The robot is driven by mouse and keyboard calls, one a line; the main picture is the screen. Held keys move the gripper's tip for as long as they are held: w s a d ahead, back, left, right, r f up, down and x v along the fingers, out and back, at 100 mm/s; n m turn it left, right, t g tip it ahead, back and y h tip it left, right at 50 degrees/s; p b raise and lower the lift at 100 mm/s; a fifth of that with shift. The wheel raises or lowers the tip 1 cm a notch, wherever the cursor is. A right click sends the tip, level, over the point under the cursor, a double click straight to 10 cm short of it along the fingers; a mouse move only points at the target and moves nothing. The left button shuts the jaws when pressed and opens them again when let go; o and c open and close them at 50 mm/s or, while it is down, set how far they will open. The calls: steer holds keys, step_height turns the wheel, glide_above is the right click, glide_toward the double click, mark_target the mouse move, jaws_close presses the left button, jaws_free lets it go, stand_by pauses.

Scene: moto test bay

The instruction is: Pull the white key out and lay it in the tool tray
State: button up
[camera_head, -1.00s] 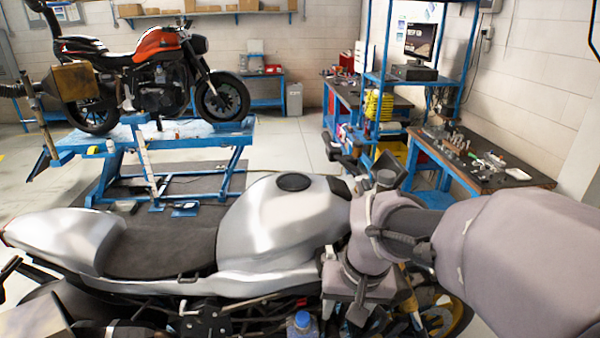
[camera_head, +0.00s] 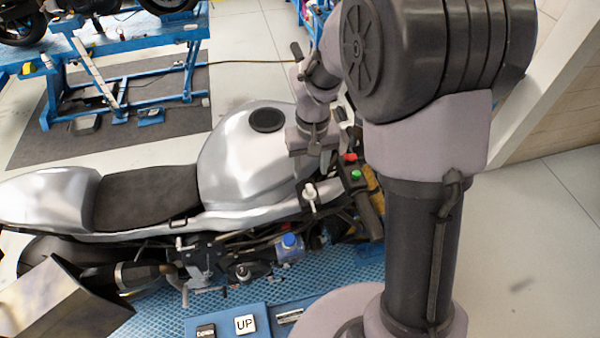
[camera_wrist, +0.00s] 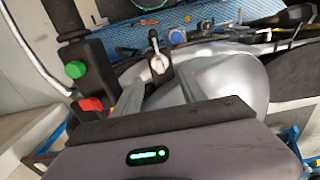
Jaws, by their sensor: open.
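The white key (camera_head: 310,192) stands upright in a dark lock holder beside the silver tank, in the head view. It also shows in the wrist view (camera_wrist: 158,63), just beyond and between my fingertips. My gripper (camera_wrist: 157,88) is open and empty, with its two grey fingers apart on either side of the key's line. In the head view my gripper (camera_head: 314,155) hangs over the front end of the tank, above the key. The fingers do not appear to touch the key. I cannot make out a tool tray in either view.
The silver motorcycle tank (camera_head: 243,160) lies close beside my gripper. A handlebar control with a red button (camera_head: 350,157) and green button (camera_head: 356,175) sits right of the key. A blue-capped reservoir (camera_head: 290,242) and blue lift deck (camera_head: 225,322) are below. Open floor lies right.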

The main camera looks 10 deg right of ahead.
mark_target(310, 187)
steer(key=f+b, duration=0.2)
steer(key=f, duration=0.1)
steer(key=f+b, duration=0.5)
steer(key=f, duration=0.1)
steer(key=shift+w+d+f, duration=0.1)
steer(key=shift+w+f, duration=0.05)
steer(key=shift+w, duration=0.15)
steer(key=shift+b, duration=0.35)
stand_by(0.7)
jaws_close()
stand_by(1.1)
steer(key=shift+r, duration=0.2)
steer(key=shift+r+p, duration=2.25)
steer(key=shift+r, duration=0.65)
